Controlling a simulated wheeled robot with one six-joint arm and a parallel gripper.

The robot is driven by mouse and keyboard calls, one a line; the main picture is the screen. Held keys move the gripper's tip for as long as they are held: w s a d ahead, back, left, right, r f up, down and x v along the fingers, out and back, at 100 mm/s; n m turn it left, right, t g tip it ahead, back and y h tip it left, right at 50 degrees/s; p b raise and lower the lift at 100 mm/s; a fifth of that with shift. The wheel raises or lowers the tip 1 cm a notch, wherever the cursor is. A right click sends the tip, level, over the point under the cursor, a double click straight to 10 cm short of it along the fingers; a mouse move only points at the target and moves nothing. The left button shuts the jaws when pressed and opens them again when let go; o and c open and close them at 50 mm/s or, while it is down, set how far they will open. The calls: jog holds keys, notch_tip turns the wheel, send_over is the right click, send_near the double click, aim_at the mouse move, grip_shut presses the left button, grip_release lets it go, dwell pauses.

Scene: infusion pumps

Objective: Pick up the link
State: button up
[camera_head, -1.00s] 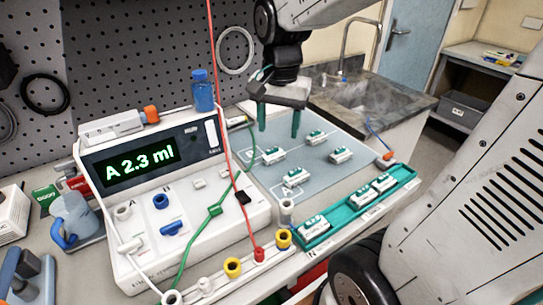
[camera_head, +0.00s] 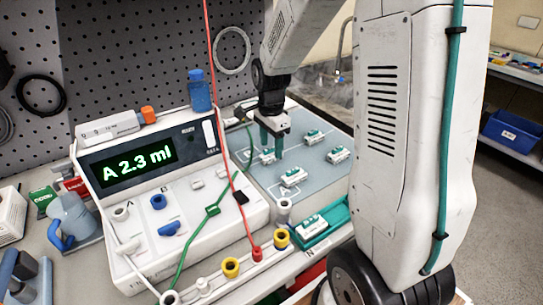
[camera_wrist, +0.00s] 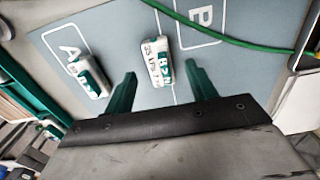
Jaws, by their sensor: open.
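Several small white-and-green blocks, which I take to be links, lie on the blue-grey mat (camera_head: 318,178). I cannot tell which one the task names. One block (camera_head: 268,157) lies just under my gripper (camera_head: 272,149); others are the front block (camera_head: 293,177), the right block (camera_head: 338,155) and the back block (camera_head: 314,136). My gripper has its two green fingers apart, pointing down, with nothing held. In the wrist view, one block (camera_wrist: 158,62) lies between and beyond the fingertips, and another block (camera_wrist: 89,78) lies left of the left finger.
A white pump with a lit display (camera_head: 140,165) stands left of the mat. A green tray (camera_head: 330,222) with a block in it is at the mat's front, partly hidden by my arm. A green cable (camera_wrist: 232,41) crosses the mat's far side in the wrist view.

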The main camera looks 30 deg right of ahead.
jog(key=shift+f, duration=0.7)
jog(key=c, duration=1.1)
jog(key=shift+r, duration=0.1)
